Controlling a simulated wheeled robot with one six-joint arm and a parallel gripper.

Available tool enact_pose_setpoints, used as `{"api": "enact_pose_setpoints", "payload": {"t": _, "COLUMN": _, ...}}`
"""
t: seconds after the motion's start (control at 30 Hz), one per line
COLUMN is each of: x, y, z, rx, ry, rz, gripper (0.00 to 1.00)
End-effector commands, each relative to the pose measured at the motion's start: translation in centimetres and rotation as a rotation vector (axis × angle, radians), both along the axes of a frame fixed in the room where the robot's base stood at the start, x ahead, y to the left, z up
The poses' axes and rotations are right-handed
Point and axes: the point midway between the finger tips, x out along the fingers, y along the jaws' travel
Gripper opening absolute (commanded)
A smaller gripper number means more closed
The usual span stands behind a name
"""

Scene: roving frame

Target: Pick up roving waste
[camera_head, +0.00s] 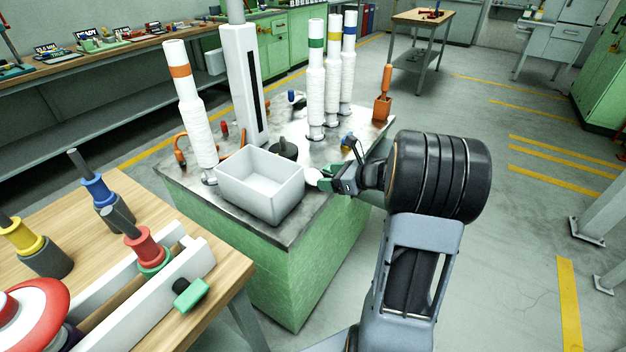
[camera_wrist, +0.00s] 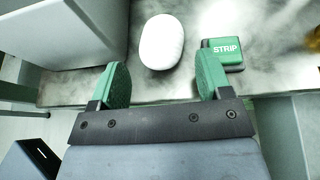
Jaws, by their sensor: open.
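The roving waste is a smooth white oval lump (camera_wrist: 162,42) on the grey metal bench top, just beyond my fingertips in the wrist view. In the head view a bit of white (camera_head: 313,176) shows between the white bin and my gripper. My gripper (camera_wrist: 163,80) is open, with its two green fingers apart and nothing between them; the lump lies roughly in line with the gap. In the head view my gripper (camera_head: 325,181) is low over the bench's right front edge, and its fingertips are partly hard to make out.
A white open bin (camera_head: 262,185) stands left of the lump, its wall (camera_wrist: 60,30) close in the wrist view. A green STRIP block (camera_wrist: 222,54) sits right of the lump. Tall white bobbins (camera_head: 316,80) and a grey column (camera_head: 243,85) stand behind. A wooden table (camera_head: 215,262) is front left.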

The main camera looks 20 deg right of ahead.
Motion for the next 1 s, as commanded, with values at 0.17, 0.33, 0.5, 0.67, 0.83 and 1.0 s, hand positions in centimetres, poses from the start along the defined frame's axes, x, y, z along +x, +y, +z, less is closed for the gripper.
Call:
{"api": "enact_pose_setpoints", "payload": {"t": 0.17, "x": 0.6, "y": 0.5, "z": -0.4, "rx": 0.001, "ry": 0.001, "rz": 0.001, "gripper": 0.72}}
{"api": "enact_pose_setpoints", "payload": {"t": 0.33, "x": 2.2, "y": 1.6, "z": -1.5, "rx": 0.003, "ry": 0.003, "rz": 0.003, "gripper": 0.72}}
{"api": "enact_pose_setpoints", "payload": {"t": 0.5, "x": 3.7, "y": 2.6, "z": -2.3, "rx": 0.002, "ry": 0.002, "rz": 0.001, "gripper": 0.72}}
{"api": "enact_pose_setpoints", "payload": {"t": 0.67, "x": 4.3, "y": 3.0, "z": -2.5, "rx": 0.001, "ry": 0.001, "rz": 0.000, "gripper": 0.72}}
{"api": "enact_pose_setpoints", "payload": {"t": 0.83, "x": 4.3, "y": 3.0, "z": -2.6, "rx": 0.000, "ry": 0.000, "rz": -0.001, "gripper": 0.72}}
{"api": "enact_pose_setpoints", "payload": {"t": 1.0, "x": 4.3, "y": 3.0, "z": -2.6, "rx": 0.000, "ry": 0.000, "rz": -0.001, "gripper": 0.60}}
